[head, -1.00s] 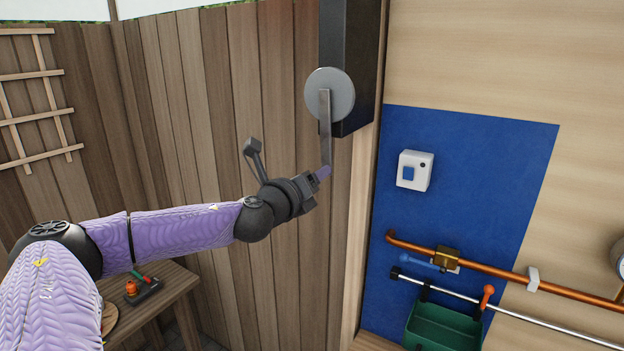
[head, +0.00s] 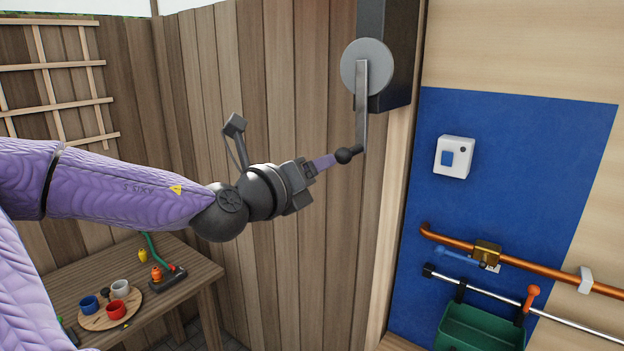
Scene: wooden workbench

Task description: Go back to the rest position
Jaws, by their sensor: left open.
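My left arm reaches in from the left in the head view. I cannot tell whether the fingertips touch the knob. The lever (head: 361,105) hangs down from a round grey disc (head: 367,67) on a dark box (head: 400,50). My right gripper is not in view.
A wooden table (head: 205,275) at lower left bears a round board with several cups. On the right, a blue panel (head: 520,180) carries a white switch box (head: 454,157). Below are a copper pipe (head: 530,268), a rail and a green bin (head: 480,330).

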